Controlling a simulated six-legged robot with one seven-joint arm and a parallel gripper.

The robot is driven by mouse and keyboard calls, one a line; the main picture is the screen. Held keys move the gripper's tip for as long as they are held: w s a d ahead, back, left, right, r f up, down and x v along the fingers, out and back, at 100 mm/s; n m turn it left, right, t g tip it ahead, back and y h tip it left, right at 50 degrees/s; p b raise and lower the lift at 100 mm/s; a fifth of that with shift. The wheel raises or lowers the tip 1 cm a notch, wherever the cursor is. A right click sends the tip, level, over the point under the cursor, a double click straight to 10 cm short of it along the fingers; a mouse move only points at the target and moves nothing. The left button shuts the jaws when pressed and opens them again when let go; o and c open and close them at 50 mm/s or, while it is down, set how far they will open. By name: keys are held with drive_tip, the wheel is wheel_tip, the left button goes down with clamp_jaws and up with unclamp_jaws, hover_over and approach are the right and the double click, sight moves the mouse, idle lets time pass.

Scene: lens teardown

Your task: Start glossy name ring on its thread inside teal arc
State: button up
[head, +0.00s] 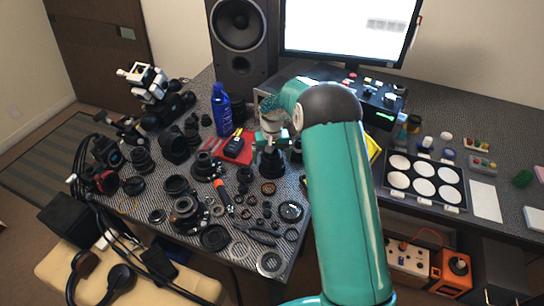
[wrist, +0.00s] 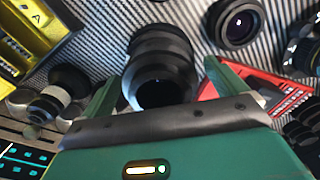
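In the wrist view a black lens barrel (wrist: 162,52) lies between the two green fingers of my gripper (wrist: 163,72). Its dark round opening faces the camera. The fingers are apart, with a thin gap seen on each side of the barrel. In the head view my gripper (head: 272,142) is above a dark lens (head: 269,162) standing upright on the bench, partly hidden by my arm. I cannot tell the glossy name ring apart from the barrel's front rim. No teal arc can be made out on the lens; its thread is too small or dark to see.
A red tray (head: 238,150) and a blue bottle (head: 221,108) stand left of my gripper. Several lens parts and rings crowd the bench's left and front. A yellow object (wrist: 30,35) shows at upper left of the wrist view. A parts tray (head: 424,181) lies right of my arm.

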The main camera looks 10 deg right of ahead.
drive_tip(key=shift+r, duration=0.15)
wheel_tip(320, 180, up, 14)
idle(0.5)
drive_tip(key=s+r+t, duration=0.3)
drive_tip(key=s+r, duration=1.2)
drive_tip(key=s, duration=0.1)
drive_tip(key=s+n+t, duration=0.1)
drive_tip(key=s+t, duration=0.1)
drive_tip(key=s, duration=1.9)
drive_tip(key=shift+s+r+t, duration=0.15)
drive_tip(key=shift+r+t, duration=0.1)
drive_tip(key=shift+t, duration=0.05)
